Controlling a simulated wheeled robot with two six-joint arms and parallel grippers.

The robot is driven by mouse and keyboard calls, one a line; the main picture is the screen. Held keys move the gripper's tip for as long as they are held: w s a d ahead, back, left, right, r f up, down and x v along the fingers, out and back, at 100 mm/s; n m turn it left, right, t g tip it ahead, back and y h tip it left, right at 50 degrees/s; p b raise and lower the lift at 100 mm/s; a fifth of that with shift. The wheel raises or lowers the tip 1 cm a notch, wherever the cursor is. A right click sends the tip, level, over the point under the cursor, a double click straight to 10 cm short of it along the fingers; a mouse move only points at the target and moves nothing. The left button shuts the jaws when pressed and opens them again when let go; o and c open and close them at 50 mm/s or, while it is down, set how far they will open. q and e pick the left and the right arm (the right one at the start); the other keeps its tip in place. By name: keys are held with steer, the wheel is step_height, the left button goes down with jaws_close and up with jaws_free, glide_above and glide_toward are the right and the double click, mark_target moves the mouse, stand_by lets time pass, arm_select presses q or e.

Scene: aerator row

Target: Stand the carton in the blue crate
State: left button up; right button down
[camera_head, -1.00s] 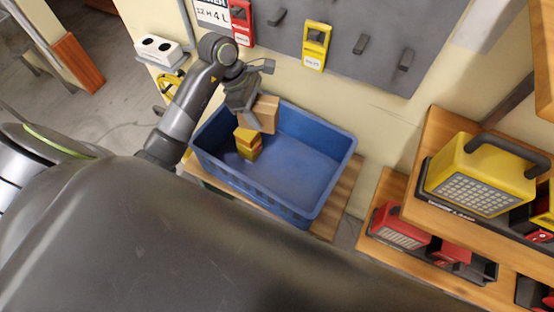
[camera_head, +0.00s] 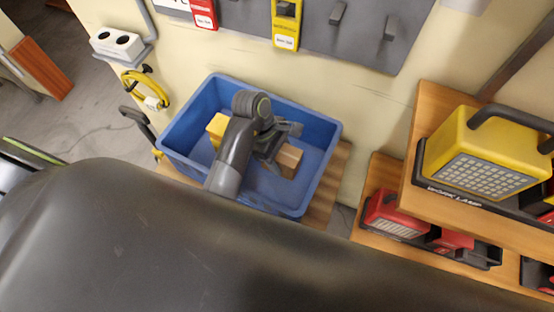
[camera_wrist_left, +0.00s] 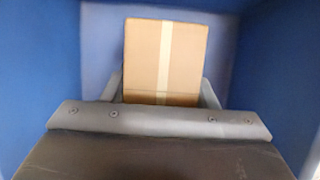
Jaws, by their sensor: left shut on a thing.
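The blue crate (camera_head: 325,140) stands open on a wooden surface below the wall in the head view; its blue wall also shows in the left wrist view (camera_wrist_left: 280,70). The brown carton (camera_head: 289,159) is inside the crate's outline, and in the left wrist view the carton (camera_wrist_left: 150,60) shows a pale tape strip down its face. My left gripper (camera_head: 282,143) is shut on the carton, one finger at each side. Whether the carton touches the crate floor I cannot tell. My right gripper is not in view.
A yellow box (camera_head: 217,128) stands in the crate's left part, partly behind my left arm. Shelves at the right hold a yellow work lamp (camera_head: 486,152) and a red lamp (camera_head: 395,212). The crate's far right part is clear.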

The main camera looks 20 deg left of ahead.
arm_select(q)
steer(key=shift+f, duration=2.3)
steer(key=o, duration=1.4)
steer(key=shift+f+b, duration=0.15)
steer(key=shift+b, duration=0.15)
steer(key=shift+r, duration=0.25)
steer(key=p+v, duration=0.1)
steer(key=v, duration=0.9)
steer(key=shift+a+f, duration=0.1)
steer(key=shift+a+r+p, duration=0.1)
steer(key=shift+r+p, duration=0.4)
steer(key=shift+p, duration=0.05)
steer(key=shift+a+r+p, duration=0.2)
steer(key=shift+r+p, duration=0.2)
